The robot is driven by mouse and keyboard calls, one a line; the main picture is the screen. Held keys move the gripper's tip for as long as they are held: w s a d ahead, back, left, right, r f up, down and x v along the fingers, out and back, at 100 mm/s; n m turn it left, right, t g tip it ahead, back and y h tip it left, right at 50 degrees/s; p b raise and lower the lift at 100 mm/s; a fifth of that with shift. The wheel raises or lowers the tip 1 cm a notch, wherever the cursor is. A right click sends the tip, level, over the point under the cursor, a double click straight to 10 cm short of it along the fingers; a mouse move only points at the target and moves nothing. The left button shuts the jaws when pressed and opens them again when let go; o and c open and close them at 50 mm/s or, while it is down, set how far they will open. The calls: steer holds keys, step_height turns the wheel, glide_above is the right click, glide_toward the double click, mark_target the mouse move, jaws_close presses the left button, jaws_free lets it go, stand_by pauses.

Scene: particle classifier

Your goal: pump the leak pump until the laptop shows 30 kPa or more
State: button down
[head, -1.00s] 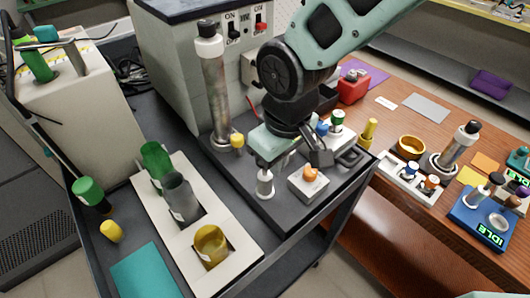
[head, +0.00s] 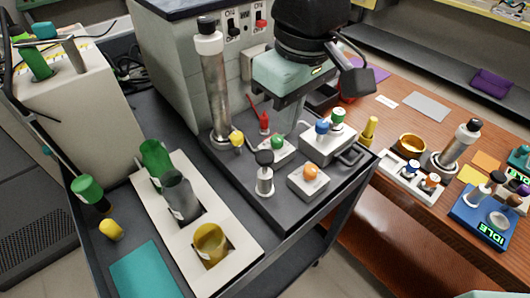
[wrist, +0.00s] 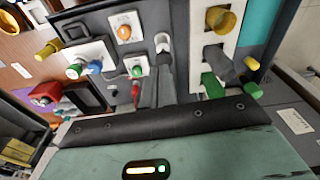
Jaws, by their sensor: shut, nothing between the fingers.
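A small pump-like cylinder (head: 264,178) with a white body and a black knob stands upright on the dark cart top. I take it for the leak pump; its knob stands raised. My gripper (head: 296,122) is above and behind it, apart from it, and its fingers are shut and empty. In the wrist view my gripper (wrist: 162,82) points toward the pump (wrist: 162,43). I see no laptop in either view, so no kPa reading shows.
A box with an orange knob (head: 310,173), a box with a green knob (head: 277,142) and a tall metal cylinder (head: 215,90) stand near the pump. A white rack (head: 192,232) holds bottles. The wooden table (head: 375,150) lies to the right.

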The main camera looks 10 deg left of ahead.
steer(key=r, duration=0.6)
steer(key=shift+s+d, duration=0.2)
steer(key=shift+d, duration=0.05)
steer(key=shift+f, duration=0.1)
stand_by(1.0)
steer(key=s+d+f+m, duration=0.1)
steer(key=s+d+f, duration=0.4)
steer(key=d, duration=0.2)
steer(key=s+d+f+m, duration=0.1)
steer(key=s+d+f, duration=0.3)
steer(key=d+f, duration=0.2)
steer(key=shift+s+d+f+m+g, duration=0.2)
steer(key=shift+s+d+m+g, duration=0.2)
steer(key=shift+d, duration=0.8)
